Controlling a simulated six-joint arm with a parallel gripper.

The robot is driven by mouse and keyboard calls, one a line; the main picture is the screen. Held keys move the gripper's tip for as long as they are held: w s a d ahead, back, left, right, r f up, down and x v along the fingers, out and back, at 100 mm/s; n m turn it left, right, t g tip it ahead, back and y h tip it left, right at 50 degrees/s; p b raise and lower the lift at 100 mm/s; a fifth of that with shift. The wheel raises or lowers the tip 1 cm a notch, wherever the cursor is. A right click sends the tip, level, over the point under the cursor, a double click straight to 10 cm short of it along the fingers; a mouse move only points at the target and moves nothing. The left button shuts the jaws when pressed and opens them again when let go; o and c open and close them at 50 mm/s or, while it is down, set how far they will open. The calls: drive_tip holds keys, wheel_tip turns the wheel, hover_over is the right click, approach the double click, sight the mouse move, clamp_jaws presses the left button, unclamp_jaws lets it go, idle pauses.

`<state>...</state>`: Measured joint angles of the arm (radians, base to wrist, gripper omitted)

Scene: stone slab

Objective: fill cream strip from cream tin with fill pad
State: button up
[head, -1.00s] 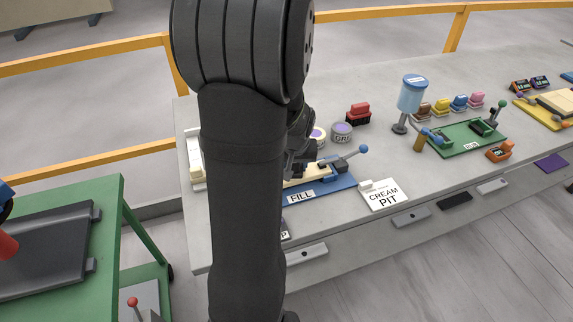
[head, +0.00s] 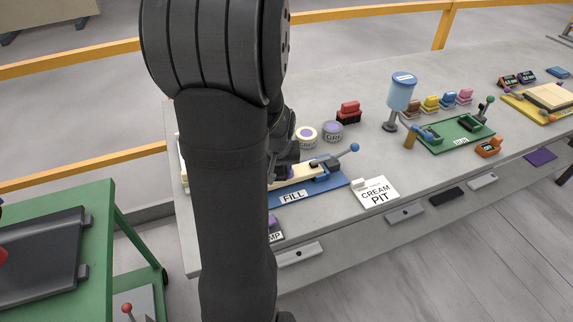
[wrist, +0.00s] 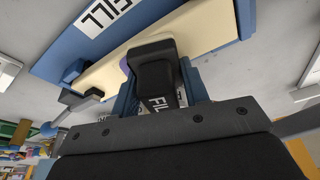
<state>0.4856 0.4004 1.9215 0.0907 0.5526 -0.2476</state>
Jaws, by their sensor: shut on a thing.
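My gripper (wrist: 158,92) is shut on the black fill pad (wrist: 152,62), whose FILL label shows between the fingers in the wrist view. The pad is over the cream strip (wrist: 215,25); I cannot tell whether it touches. A small purple patch shows beside the pad's edge. The strip lies in the blue FILL fixture (wrist: 60,45), also seen in the head view (head: 325,187), with a blue-knobbed lever at its right end. The open cream tin (head: 306,135) stands behind the fixture. My arm hides the strip's left part and most of my gripper in the head view.
A grey tin (head: 332,131) stands right of the cream tin, with a red-topped block (head: 349,112) behind. A CREAM PIT card (head: 376,191) lies right of the fixture. A blue dispenser (head: 401,92) and green fixture (head: 460,137) are farther right.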

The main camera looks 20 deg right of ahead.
drive_tip(key=shift+a, duration=0.5)
drive_tip(key=shift+d+r, duration=0.1)
drive_tip(key=shift+r, duration=4.15)
